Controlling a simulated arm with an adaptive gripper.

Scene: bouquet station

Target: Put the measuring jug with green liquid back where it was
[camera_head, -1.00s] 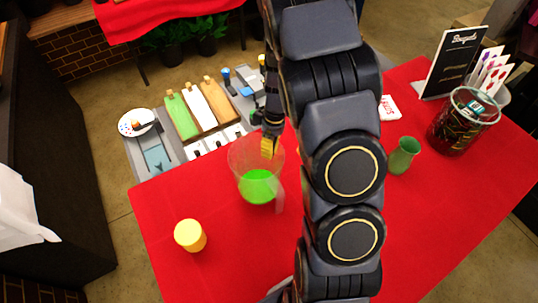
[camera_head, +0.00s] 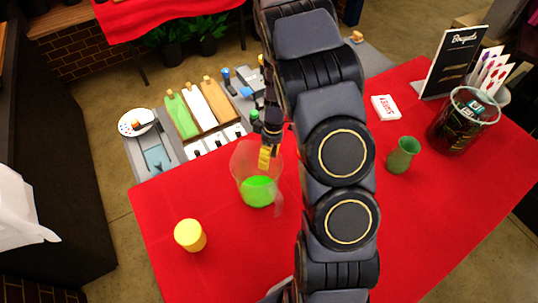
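The measuring jug (camera_head: 247,172) is clear and holds bright green liquid (camera_head: 258,191) at its bottom. It stands on the red table left of my arm, looking roughly upright. My gripper (camera_head: 265,158) is at the jug's rim, with a yellow fingertip overlapping the upper part of the jug. The fingers are seen almost edge-on, so I cannot tell whether they are shut on the jug's wall.
A yellow cup (camera_head: 190,235) stands at the table's front left. A green vase (camera_head: 402,155), a card box (camera_head: 386,108) and a large dark glass jar (camera_head: 461,122) are to the right. A grey workbench (camera_head: 172,150) with coloured rolls lies behind the table. Red cloth between jug and yellow cup is clear.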

